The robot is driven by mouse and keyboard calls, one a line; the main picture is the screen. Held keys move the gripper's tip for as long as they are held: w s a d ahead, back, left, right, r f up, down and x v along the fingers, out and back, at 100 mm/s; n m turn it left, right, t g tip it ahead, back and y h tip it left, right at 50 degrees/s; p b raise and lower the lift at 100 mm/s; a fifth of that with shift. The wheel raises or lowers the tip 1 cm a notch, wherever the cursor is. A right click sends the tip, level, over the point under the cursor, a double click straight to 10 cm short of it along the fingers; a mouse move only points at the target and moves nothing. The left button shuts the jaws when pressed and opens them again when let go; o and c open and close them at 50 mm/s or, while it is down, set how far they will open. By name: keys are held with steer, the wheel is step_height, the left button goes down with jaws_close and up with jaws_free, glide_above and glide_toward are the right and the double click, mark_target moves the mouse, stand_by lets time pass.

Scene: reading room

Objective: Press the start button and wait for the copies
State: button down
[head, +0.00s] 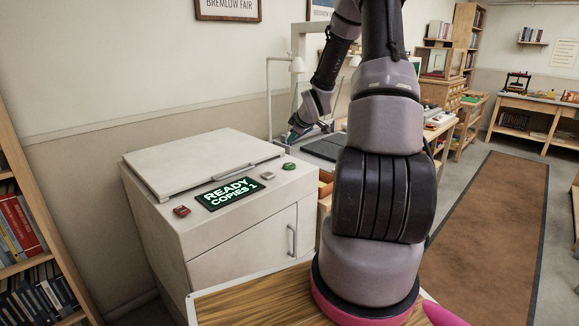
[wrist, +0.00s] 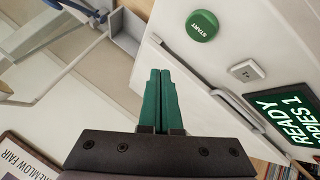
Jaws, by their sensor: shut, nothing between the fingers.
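The copier (head: 190,165) is a pale cabinet with its lid closed, at the left in the head view. The display (head: 230,194) reads "READY COPIES 1". My gripper (head: 293,133) is beyond the copier's right rear side in the head view. In the wrist view its green fingers (wrist: 160,72) are together and empty, with the start button ahead and to the right, apart from them.
A red button (head: 181,211) and a pale button (head: 268,176) share the panel. A bookshelf (head: 35,225) is at left. A brown rug (head: 490,240) lies on clear floor at right.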

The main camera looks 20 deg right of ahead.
mark_target(292, 166)
steer(key=shift+f, duration=3.8)
steer(key=shift+f, duration=0.4)
steer(key=shift+f, duration=0.5)
steer(key=shift+r, duration=0.9)
steer(key=shift+r, duration=0.1)
steer(key=shift+r, duration=2.45)
